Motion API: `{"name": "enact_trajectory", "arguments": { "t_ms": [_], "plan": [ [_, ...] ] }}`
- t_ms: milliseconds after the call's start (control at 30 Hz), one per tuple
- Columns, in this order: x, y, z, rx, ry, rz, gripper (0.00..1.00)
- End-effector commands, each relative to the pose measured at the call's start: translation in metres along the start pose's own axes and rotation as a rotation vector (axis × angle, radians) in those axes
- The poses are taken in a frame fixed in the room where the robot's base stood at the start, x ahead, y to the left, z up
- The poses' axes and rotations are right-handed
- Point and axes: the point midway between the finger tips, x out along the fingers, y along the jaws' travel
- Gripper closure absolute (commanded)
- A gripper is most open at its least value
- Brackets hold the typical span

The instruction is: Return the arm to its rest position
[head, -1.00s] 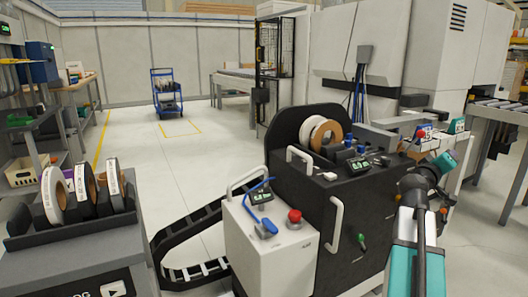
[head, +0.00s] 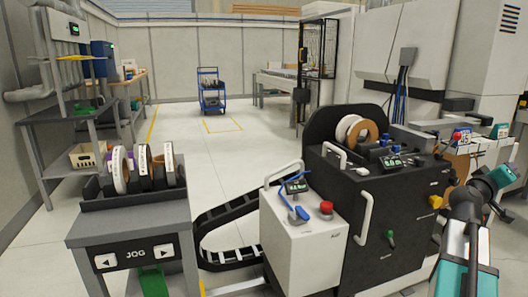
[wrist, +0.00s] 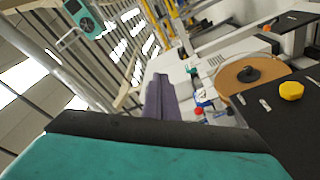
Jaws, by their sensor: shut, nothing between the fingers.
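My arm (head: 465,245), teal and dark grey, rises from the bottom right corner of the head view. It bends at a dark joint, and its teal part beyond reaches toward the right edge. The fingertips cannot be made out there. In the wrist view a teal housing with a black rim fills the bottom. My gripper (wrist: 160,95) shows above that rim as a narrow grey-purple prong, shut and empty. It touches nothing that I can see.
The black edge-banding unit (head: 380,220) with a tape roll (head: 368,134) stands left of my arm. A white box (head: 300,240) with a red button adjoins it. A grey stand (head: 95,232) holds several rolls at left. Open floor (head: 225,165) lies behind.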

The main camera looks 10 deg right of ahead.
Motion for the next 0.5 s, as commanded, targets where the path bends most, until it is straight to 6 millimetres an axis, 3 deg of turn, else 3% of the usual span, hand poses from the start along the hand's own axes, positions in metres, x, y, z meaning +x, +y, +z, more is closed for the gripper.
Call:
{"name": "enact_trajectory", "arguments": {
  "t_ms": [267, 500],
  "plan": [
    [-0.007, -0.013, -0.025, -0.004, 0.021, -0.033, 1.00],
    [-0.016, -0.047, -0.043, -0.022, 0.035, -0.087, 1.00]
  ]
}}
